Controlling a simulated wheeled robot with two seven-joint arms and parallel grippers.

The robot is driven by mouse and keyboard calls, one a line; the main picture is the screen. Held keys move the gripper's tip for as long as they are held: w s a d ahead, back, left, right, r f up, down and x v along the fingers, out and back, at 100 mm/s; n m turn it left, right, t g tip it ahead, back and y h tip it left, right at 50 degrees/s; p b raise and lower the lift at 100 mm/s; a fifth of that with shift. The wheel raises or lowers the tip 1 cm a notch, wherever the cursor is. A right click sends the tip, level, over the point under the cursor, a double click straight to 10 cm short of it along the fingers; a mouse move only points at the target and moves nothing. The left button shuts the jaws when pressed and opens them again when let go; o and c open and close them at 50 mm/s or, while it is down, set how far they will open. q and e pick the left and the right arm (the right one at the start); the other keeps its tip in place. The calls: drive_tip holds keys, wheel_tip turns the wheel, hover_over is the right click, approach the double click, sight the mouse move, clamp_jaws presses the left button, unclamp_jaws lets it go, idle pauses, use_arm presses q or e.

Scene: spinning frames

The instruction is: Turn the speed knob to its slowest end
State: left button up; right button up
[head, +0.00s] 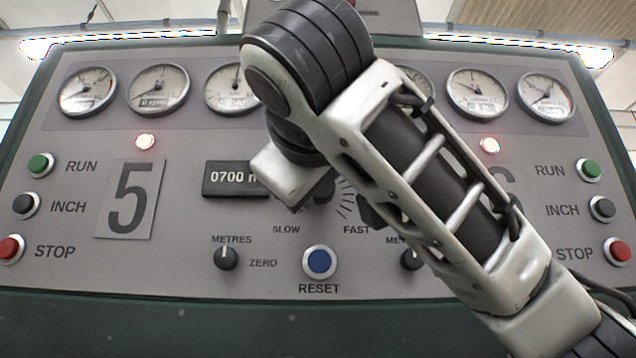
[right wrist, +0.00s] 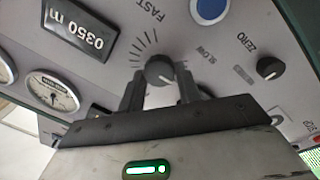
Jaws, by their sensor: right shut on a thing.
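The speed knob (right wrist: 160,69) is a dark round knob on the grey panel, with tick marks fanning around part of it. FAST is printed at its upper left and SLOW to its right in the right wrist view, which is turned nearly upside down. My right gripper (right wrist: 161,78) has one dark finger on each side of the knob and is shut on it. The knob's pointer direction is hard to tell. In the head view my right arm crosses the panel and its gripper (head: 322,190) mostly hides the knob, above SLOW and FAST. My left gripper is not in view.
The blue RESET button (head: 319,262) sits just below the dial. Small METRES knobs (head: 226,258) flank it. A counter (head: 235,179) reads 0700; the other (right wrist: 80,28) reads 0350. Gauges line the top, and RUN, INCH and STOP buttons stand at both sides.

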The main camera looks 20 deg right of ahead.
drive_tip(key=shift+n+y, duration=0.3)
drive_tip(key=shift+n, duration=4.1)
drive_tip(key=o, duration=1)
drive_tip(key=shift+c, duration=0.2)
